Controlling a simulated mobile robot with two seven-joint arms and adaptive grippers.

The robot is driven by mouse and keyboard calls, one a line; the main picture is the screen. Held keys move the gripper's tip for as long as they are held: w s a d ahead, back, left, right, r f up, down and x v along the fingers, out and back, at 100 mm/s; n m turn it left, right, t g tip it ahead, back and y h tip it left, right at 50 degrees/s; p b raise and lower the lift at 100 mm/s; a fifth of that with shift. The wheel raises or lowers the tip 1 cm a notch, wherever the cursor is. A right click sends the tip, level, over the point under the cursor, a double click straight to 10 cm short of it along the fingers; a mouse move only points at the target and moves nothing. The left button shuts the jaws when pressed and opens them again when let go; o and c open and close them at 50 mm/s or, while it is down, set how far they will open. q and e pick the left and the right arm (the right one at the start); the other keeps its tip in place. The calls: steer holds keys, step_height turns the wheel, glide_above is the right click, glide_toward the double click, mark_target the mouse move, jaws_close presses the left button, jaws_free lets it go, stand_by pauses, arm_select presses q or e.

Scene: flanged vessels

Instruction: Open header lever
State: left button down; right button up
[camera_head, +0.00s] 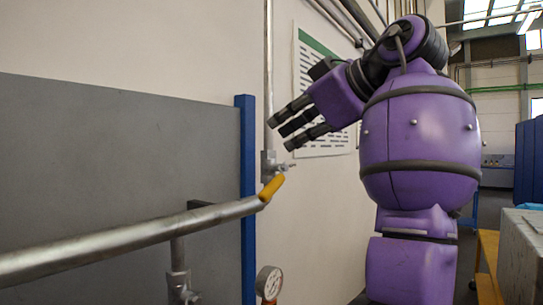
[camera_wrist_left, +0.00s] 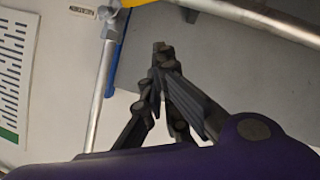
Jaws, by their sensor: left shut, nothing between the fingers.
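The header lever (camera_head: 272,188) is a short yellow handle on a small metal valve (camera_head: 268,162), at the foot of a thin vertical pipe (camera_head: 269,70). It slants down to the left, by the end of a thick pipe in the picture. A yellow bit of the lever (camera_wrist_left: 132,3) shows at the top edge of the left wrist view, partly cut off. My left gripper (camera_head: 282,132) is purple with dark fingers, shut and empty. Its fingertips appear just above and right of the valve, apart from the lever. Its fingers (camera_wrist_left: 162,52) are close together in the wrist view. My right gripper is not in view.
A thick horizontal pipe (camera_head: 130,236) crosses the lower left before a grey panel (camera_head: 110,160) with a blue post (camera_head: 246,200). A pressure gauge (camera_head: 269,282) stands below. A white sign with green (camera_head: 308,65) is on the wall behind my gripper.

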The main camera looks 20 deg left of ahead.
arm_select(q)
glide_above(268, 191)
step_height(268, 191, down, 7)
steer(key=shift+s+r+p, duration=0.1)
steer(key=shift+s+p, duration=0.05)
steer(key=shift+p, duration=0.25)
steer(key=shift+a, duration=0.1)
